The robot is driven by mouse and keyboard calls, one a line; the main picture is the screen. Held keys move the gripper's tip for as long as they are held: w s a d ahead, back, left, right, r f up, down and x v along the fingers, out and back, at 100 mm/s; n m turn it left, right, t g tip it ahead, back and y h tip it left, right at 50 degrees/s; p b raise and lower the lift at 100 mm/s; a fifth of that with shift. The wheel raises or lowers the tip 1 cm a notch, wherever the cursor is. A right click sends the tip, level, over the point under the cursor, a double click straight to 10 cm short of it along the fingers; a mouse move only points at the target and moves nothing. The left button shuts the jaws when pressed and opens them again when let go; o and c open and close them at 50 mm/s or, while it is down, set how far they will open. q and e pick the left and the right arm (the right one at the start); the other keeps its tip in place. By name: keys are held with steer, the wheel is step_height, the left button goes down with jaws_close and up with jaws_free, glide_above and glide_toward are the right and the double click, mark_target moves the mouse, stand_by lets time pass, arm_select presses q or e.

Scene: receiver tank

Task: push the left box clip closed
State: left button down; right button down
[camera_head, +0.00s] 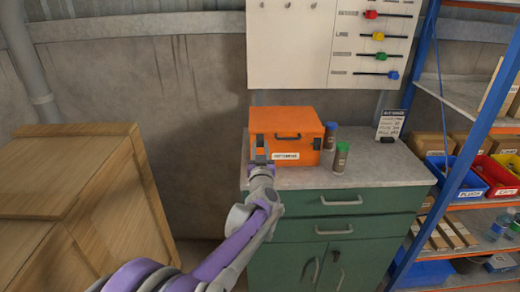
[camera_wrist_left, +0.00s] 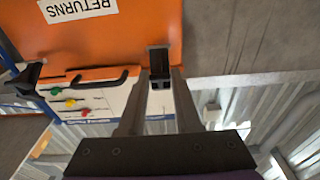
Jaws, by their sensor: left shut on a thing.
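The orange box (camera_head: 285,120) stands on the grey counter top, with a dark carry handle (camera_head: 288,136) and a white label on its front. In the left wrist view its orange front (camera_wrist_left: 120,35) shows upside down, with the label reading RETURNS. The left box clip (camera_wrist_left: 158,58) is a dark piece on the box front; I cannot tell if it is fully closed. My left gripper (camera_wrist_left: 159,80) is shut on the clip, its two fingers on either side. It also shows at the box's left front in the head view (camera_head: 261,160). My right gripper is out of view.
A blue-capped bottle (camera_head: 330,136) and a green-capped bottle (camera_head: 341,158) stand right of the box. A small sign (camera_head: 391,124) stands farther right. A wooden crate (camera_head: 80,190) is at the left, and blue-framed shelving (camera_head: 462,130) at the right. The counter's right front is clear.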

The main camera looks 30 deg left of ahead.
mark_target(260, 136)
arm_select(q)
steer(key=shift+w+a+r+g+h+b, duration=0.1)
steer(key=shift+w+r+g+h+b, duration=0.1)
steer(key=shift+r+g+h+b, duration=0.4)
steer(key=shift+w+a+r+g+h+b, duration=0.1)
steer(key=shift+w+r+g+h+b, duration=0.15)
steer(key=shift+g+b, duration=0.3)
steer(key=shift+w+a+g+h+b, duration=0.1)
steer(key=shift+g+h+b, duration=0.25)
steer(key=shift+g+b, duration=0.15)
steer(key=shift+w+a+r+g+h, duration=0.2)
steer(key=shift+r+g+h, duration=0.15)
steer(key=shift+g, duration=0.2)
steer(key=shift+w+a+r+g+h+p, duration=0.1)
steer(key=shift+w+r+g+h+p, duration=0.25)
steer(key=shift+g, duration=0.35)
steer(key=shift+w+a+r+g+h+p, duration=0.25)
steer(key=shift+g+h+p, duration=0.35)
steer(key=shift+p, duration=0.65)
steer(key=shift+f, duration=0.1)
steer(key=c, duration=0.6)
jaws_free()
